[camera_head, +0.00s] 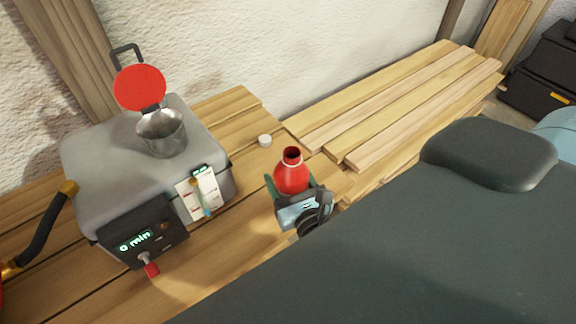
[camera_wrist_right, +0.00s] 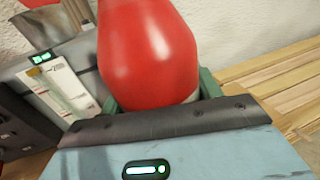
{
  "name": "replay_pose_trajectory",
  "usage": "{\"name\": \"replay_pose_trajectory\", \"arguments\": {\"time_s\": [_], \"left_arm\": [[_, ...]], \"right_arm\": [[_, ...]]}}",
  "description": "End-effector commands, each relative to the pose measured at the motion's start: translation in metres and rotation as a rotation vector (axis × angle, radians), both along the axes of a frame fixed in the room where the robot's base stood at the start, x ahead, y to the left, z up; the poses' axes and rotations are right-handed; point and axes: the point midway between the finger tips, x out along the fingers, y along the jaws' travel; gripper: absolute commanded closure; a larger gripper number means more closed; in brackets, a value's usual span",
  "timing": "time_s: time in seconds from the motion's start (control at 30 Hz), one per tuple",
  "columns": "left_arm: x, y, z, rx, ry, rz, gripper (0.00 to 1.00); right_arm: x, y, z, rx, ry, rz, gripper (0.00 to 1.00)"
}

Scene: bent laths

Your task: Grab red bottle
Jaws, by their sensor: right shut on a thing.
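The red bottle (camera_head: 291,178) is upright with its open dark neck facing up, near the middle of the head view. My right gripper (camera_head: 291,190) is around its lower body and shut on it. In the right wrist view the red bottle (camera_wrist_right: 150,55) fills the upper middle, between the green fingers of my right gripper (camera_wrist_right: 160,98). The bottle's base is hidden by the gripper, so I cannot tell whether it touches the table. My left gripper is not in view.
A grey machine (camera_head: 85,165) with a metal cup (camera_head: 162,133) and raised red lid (camera_head: 139,88) stands left of the bottle. A small white cap (camera_head: 265,140) lies on the wooden table (camera_head: 235,105). Light planks (camera_head: 400,105) lie at the back right.

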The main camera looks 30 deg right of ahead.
Motion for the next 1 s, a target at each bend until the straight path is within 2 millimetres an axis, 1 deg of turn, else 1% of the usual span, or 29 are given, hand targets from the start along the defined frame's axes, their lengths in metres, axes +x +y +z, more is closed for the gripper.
{"name": "replay_pose_trajectory", "arguments": {"time_s": [0.03,0.2,0.5,0.73,1.0], "left_arm": [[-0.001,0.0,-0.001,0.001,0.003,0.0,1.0],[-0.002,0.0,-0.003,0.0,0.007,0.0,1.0],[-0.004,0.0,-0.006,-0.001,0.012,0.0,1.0],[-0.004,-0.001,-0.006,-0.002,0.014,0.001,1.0],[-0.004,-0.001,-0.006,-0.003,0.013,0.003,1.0]], "right_arm": [[-0.005,0.004,0.0,0.002,0.002,0.001,0.64],[-0.018,0.013,0.001,0.001,0.001,0.0,0.64],[-0.035,0.025,0.003,0.001,0.001,0.001,0.64],[-0.041,0.03,0.005,0.0,0.0,0.0,0.64],[-0.044,0.032,0.006,0.0,-0.001,-0.001,0.64]]}}
